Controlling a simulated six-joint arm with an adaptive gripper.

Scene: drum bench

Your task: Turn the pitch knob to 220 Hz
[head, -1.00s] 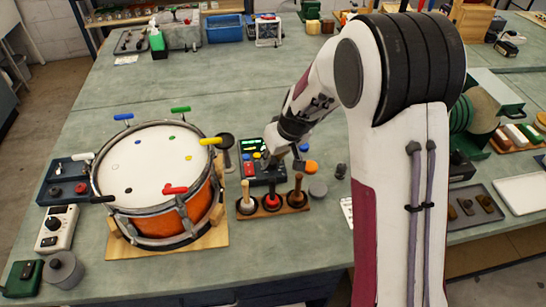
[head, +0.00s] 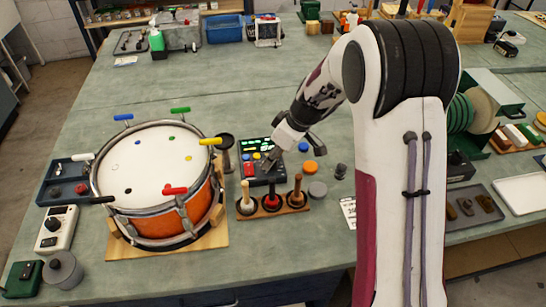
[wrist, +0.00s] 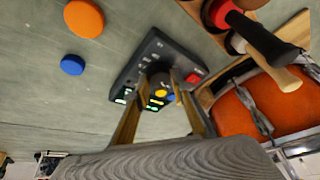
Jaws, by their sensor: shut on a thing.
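The dark tuner box (head: 247,180) stands on the bench to the right of the drum. It has a lit green display (head: 258,145), yellow and blue buttons, and a red button (head: 248,169) at its left. In the wrist view the box (wrist: 150,48) lies between my fingers, with the red button (wrist: 194,77) at its right. My gripper (wrist: 161,82) is shut on the black knob (wrist: 159,79) on the box's face. The fingers partly hide the knob and the buttons. The display reading is too small to read. My gripper also shows in the head view (head: 265,166).
The orange drum (head: 150,165) with coloured keys stands at the left. A wooden rack (head: 270,211) with several mallets is just in front of the box. Blue (head: 303,147) and orange (head: 310,167) discs lie to its right.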

